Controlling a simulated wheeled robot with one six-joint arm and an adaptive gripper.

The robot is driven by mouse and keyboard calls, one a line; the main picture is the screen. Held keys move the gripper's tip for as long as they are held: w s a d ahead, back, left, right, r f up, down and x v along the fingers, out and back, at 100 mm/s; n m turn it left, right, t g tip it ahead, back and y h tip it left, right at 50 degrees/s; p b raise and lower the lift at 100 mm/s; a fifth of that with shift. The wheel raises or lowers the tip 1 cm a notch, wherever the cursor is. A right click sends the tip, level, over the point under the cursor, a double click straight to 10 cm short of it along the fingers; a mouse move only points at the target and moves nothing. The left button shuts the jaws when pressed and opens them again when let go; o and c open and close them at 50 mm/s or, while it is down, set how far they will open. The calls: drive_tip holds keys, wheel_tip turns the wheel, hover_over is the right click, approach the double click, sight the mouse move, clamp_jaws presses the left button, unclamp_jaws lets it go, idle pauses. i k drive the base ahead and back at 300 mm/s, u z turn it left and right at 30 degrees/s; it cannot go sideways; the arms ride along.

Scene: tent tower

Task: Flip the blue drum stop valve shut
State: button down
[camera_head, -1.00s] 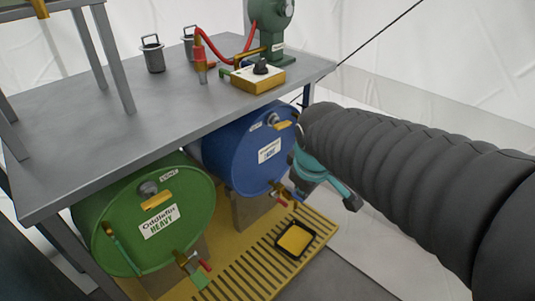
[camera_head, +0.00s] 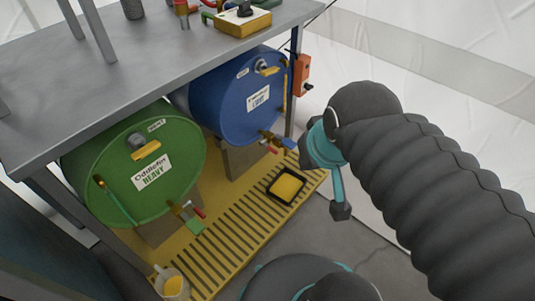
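The blue drum (camera_head: 222,112) lies on its side under the grey bench, its round labelled face toward the open floor. A grey fitting with a yellow lever (camera_head: 268,70) is high on that face. A brass tap with a blue part and red end (camera_head: 272,142) is low on it. I cannot tell for certain which is the stop valve. My gripper (camera_head: 340,210), with teal and dark parts, hangs to the right of the drum, apart from both fittings. It shows side-on, so its opening is unclear. I see nothing held in it.
A green drum (camera_head: 120,170) with similar fittings lies to the left. A black tray with yellow inside (camera_head: 286,186) sits on the yellow slatted platform (camera_head: 225,222). An orange box (camera_head: 302,75) is on the bench's right leg. A jug (camera_head: 172,284) stands at bottom left. Grey floor lies right of the platform.

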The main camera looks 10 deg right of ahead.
sight(262, 143)
drive_tip(key=k, duration=0.5)
drive_tip(key=z, duration=1.5)
drive_tip(key=i, duration=0.85)
drive_tip(key=u, duration=2.1)
